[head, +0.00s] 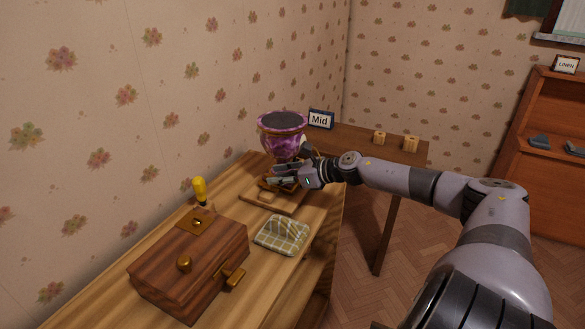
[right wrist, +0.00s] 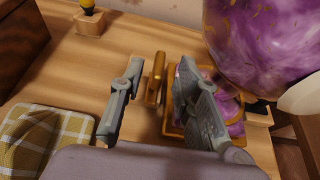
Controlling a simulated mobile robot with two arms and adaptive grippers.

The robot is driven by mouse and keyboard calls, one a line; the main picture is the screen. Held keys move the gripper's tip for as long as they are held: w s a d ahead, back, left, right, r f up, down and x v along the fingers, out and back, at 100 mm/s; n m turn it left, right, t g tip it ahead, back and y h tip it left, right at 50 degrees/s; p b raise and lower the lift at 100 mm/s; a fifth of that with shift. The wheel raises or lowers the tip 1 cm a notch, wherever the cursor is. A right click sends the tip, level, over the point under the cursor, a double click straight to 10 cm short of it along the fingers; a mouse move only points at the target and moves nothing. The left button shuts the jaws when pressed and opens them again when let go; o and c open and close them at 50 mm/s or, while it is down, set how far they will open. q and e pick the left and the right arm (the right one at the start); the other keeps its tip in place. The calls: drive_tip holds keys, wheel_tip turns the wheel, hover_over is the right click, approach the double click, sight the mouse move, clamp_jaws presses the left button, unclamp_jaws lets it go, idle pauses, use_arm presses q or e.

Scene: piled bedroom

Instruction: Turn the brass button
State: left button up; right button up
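In the right wrist view an upright brass piece (right wrist: 157,76), which looks like the brass button, shows between my right gripper's two fingers (right wrist: 160,66). The fingers are open, with gaps on both sides of it; I cannot tell how deep it sits between them. In the head view my right gripper (head: 284,179) is low at the foot of the large purple and gold vase (head: 283,139), and it hides the brass piece there. The vase also fills the upper right of the wrist view (right wrist: 262,40). My left gripper is not in view.
A wooden box (head: 165,275) with brass fittings stands nearer on the table (head: 110,310). A yellow-handled tool (head: 200,190) stands behind it. A folded checked cloth (head: 283,235) lies to its right. A "Mid" sign (head: 321,120) stands behind the vase.

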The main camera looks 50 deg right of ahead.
drive_tip(key=shift+v, duration=2.2)
drive_tip(key=shift+s+r, duration=0.25)
drive_tip(key=shift+s, duration=0.2)
drive_tip(key=shift+d, duration=0.1)
